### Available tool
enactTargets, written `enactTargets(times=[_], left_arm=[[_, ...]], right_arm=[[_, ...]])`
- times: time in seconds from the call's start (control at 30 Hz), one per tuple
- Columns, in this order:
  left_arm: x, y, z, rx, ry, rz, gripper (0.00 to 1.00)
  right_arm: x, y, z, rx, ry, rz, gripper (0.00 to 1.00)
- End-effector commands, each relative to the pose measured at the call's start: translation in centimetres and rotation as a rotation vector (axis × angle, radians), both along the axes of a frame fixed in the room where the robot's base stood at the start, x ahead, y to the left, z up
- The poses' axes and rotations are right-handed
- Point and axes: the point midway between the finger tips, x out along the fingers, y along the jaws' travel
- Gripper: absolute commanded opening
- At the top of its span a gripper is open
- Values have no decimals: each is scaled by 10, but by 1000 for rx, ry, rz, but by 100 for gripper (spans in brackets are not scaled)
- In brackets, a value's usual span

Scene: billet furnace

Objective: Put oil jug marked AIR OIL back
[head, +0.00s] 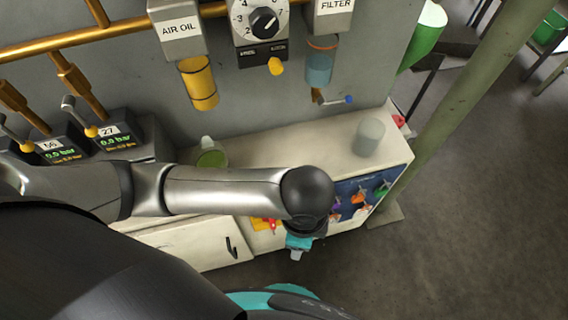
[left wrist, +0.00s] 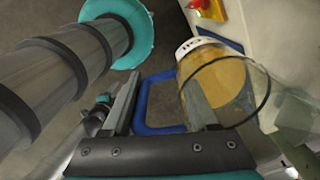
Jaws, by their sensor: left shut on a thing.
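In the left wrist view, a clear jug (left wrist: 222,82) holds yellow oil. It has a white label, only partly readable, and a blue handle (left wrist: 143,105). My left gripper (left wrist: 160,100) is shut on the jug's blue handle. In the head view, my left arm reaches across the front of the cabinet; only a teal part of the hand shows, and the jug is hidden. The unit marked AIR OIL (head: 178,28) hangs on the grey wall with a yellow bowl (head: 199,84) under it. My right gripper is not in view.
A pale cabinet top (head: 290,148) carries a green-tinted vessel (head: 212,158) and a grey translucent vessel (head: 369,137), with free space between. A FILTER unit (head: 334,8) with a blue bowl (head: 321,62) hangs above. A green post (head: 475,105) stands at the right.

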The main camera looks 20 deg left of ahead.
Motion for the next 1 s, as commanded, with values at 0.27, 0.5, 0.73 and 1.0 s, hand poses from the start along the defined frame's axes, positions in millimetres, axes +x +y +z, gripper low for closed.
enactTargets(times=[0.27,0.5,0.73,1.0], left_arm=[[66,44,-1,3,-7,11,0],[118,79,-1,1,-6,11,0],[148,100,-7,-3,1,6,0],[147,99,-27,-3,-1,6,0]], right_arm=[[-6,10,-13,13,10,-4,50],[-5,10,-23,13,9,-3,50],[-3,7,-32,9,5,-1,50],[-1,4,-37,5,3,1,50]])
